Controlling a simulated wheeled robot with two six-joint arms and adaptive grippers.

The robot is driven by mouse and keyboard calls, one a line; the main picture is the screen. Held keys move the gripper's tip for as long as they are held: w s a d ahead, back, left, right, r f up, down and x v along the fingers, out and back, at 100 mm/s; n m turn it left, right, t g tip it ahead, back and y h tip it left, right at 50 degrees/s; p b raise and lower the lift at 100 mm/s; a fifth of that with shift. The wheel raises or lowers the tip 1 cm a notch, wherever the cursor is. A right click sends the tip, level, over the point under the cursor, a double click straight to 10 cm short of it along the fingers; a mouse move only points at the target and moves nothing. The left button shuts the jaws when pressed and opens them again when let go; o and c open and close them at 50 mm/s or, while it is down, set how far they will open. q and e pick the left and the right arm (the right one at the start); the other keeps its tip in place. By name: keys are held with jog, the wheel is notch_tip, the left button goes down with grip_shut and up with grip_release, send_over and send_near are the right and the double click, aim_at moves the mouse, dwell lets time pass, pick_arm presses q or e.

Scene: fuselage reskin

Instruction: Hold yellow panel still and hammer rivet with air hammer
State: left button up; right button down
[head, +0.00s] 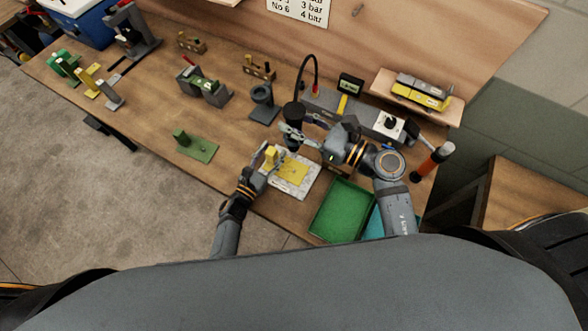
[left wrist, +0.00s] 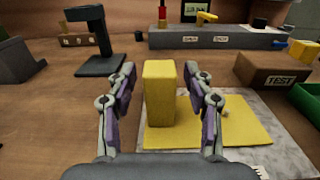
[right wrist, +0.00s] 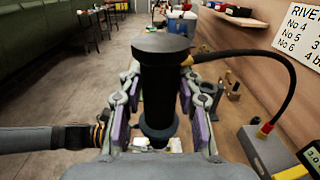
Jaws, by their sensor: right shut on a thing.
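The yellow panel (head: 293,172) lies flat on a pale speckled plate (head: 306,189) near the table's front edge; the panel also shows in the left wrist view (left wrist: 235,125). A yellow block (left wrist: 159,93) stands upright at the panel's left side. My left gripper (head: 268,158) is open, with one finger on each side of the block and gaps visible. My right gripper (right wrist: 160,100) is shut on the black air hammer (right wrist: 163,68), held upright above the work area behind the panel (head: 294,114).
A black hose (head: 315,66) runs from the air hammer to a grey unit (head: 324,101). A brown TEST box (left wrist: 272,80) and green tray (head: 340,208) stand right of the panel. A dark stand (head: 263,100) is behind, a green fixture (head: 195,147) left. Table between them is clear.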

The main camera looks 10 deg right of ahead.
pick_arm(q)
jog(key=v, duration=1.2)
dwell(0.3)
